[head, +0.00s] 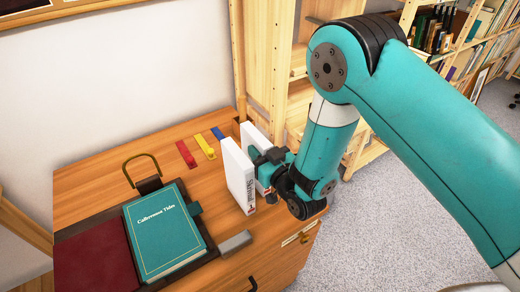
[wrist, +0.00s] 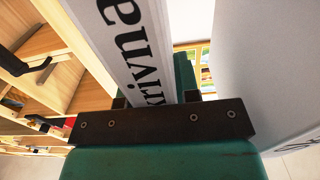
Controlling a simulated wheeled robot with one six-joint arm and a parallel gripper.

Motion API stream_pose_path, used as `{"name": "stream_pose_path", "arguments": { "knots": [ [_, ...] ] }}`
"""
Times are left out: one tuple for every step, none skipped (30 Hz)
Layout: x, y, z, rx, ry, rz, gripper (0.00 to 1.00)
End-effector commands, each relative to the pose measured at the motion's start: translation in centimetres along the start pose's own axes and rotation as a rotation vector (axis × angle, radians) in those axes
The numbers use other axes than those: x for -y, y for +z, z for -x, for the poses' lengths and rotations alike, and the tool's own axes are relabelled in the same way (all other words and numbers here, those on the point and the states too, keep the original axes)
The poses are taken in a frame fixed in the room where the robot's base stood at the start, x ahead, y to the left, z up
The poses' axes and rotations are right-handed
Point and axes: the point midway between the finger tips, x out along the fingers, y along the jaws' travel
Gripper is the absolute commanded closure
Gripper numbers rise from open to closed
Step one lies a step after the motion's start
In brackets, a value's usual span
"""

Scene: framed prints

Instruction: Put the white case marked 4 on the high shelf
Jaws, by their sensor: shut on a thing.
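Two white cases stand upright side by side on the wooden cabinet top in the head view. The left white case (head: 238,176) shows dark lettering on its spine. The right white case (head: 256,138) is largely hidden behind my gripper (head: 262,165). In the wrist view, my gripper (wrist: 158,98) is shut on a white case (wrist: 135,45) with large black letters on its spine. A broad pale surface (wrist: 265,70) fills the right of that view. No 4 is readable, and I cannot tell surely which case is held.
The cabinet top (head: 85,185) carries a teal book (head: 163,232), a grey block (head: 234,243), and red (head: 186,154), yellow (head: 205,146) and blue (head: 218,133) strips. A wooden shelf unit (head: 290,75) stands behind, beside my arm. Bookshelves (head: 465,40) stand farther right; carpet (head: 400,230) is clear.

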Motion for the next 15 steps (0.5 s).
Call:
{"name": "stream_pose_path", "arguments": {
  "knots": [
    [0.0,-0.09,-0.03,-0.002,0.0,0.0,1.0],
    [0.0,-0.09,-0.03,-0.002,0.0,0.0,1.0],
    [0.0,-0.08,-0.03,-0.002,0.0,0.0,1.0],
    [0.0,-0.02,-0.02,-0.001,0.0,0.0,1.0],
    [0.0,0.08,-0.02,-0.001,0.0,0.0,1.0],
    [0.0,0.25,-0.02,-0.001,0.0,0.0,1.0],
    [0.0,0.37,-0.02,-0.001,0.0,0.0,1.0],
    [-0.01,0.3,0.0,0.0,0.0,0.0,0.66],
    [0.0,0.24,0.0,0.0,0.0,0.0,0.57],
    [-0.01,0.23,0.0,0.0,0.0,0.0,0.5],
    [-0.01,0.23,0.0,0.001,0.0,0.0,0.45],
    [-0.01,0.23,0.0,0.001,0.0,0.0,0.45],
    [-0.01,0.23,0.0,0.001,0.0,0.0,0.45],
    [-0.01,0.22,0.0,0.001,0.0,0.0,0.45],
    [-0.01,0.22,0.0,0.001,0.0,0.0,0.45]
  ]
}}
